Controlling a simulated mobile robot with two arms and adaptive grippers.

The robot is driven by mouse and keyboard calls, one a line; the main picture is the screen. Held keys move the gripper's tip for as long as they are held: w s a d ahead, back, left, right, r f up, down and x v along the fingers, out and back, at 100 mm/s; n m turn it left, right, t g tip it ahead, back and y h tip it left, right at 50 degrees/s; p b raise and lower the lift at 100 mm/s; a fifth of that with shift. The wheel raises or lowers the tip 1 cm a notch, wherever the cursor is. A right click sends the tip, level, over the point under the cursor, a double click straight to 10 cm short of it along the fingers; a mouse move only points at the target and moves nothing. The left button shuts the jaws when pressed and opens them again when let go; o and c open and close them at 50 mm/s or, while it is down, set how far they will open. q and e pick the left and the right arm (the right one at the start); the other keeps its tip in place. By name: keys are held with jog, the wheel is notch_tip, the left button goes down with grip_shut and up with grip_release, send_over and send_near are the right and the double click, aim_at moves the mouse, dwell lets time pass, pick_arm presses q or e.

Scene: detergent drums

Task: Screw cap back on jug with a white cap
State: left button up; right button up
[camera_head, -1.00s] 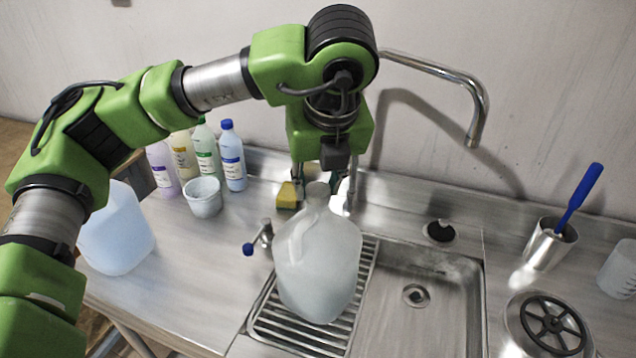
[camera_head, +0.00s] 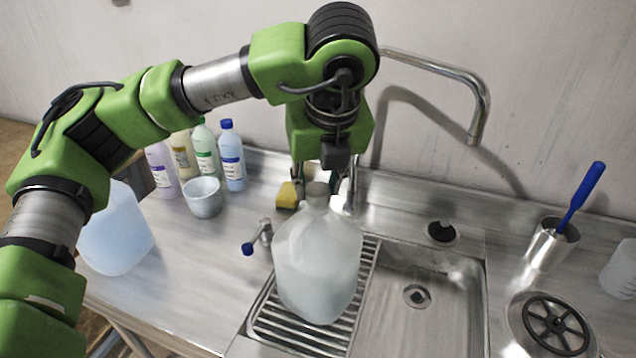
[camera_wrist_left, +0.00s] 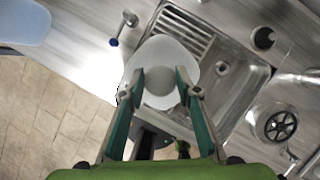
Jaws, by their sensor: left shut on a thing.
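The translucent whitish jug (camera_head: 318,262) stands upright on the ribbed drainer beside the sink. Its cap (camera_head: 317,189) is at the top of the neck and looks pale grey-white. My left gripper (camera_head: 323,192) points down from above, with its fingers on both sides of the cap, and is shut on it. In the left wrist view the pale round cap (camera_wrist_left: 160,88) lies between the fingertips, with the jug (camera_wrist_left: 165,52) below. The thread and the seat of the cap are hidden from me. My right gripper is not in view.
A second jug (camera_head: 116,235) stands at the left. Several bottles (camera_head: 232,158), a small white tub (camera_head: 204,197) and a yellow sponge (camera_head: 288,195) are behind. A blue-handled tap (camera_head: 262,236) is close to the jug. The sink basin (camera_head: 412,318) is empty.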

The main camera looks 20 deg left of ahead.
pick_arm(q)
jog(key=shift+f+b, duration=0.15)
jog(key=shift+b, duration=0.15)
dwell(0.5)
jog(key=shift+f+m+b, duration=0.1)
jog(key=shift+m+b, duration=0.3)
jog(key=shift+m+h+b, duration=0.6)
jog(key=shift+m+b, duration=0.25)
jog(key=shift+m, duration=0.15)
jog(key=shift+m+h+b, duration=0.3)
jog(key=shift+m+b, duration=0.3)
jog(key=shift+m, duration=0.9)
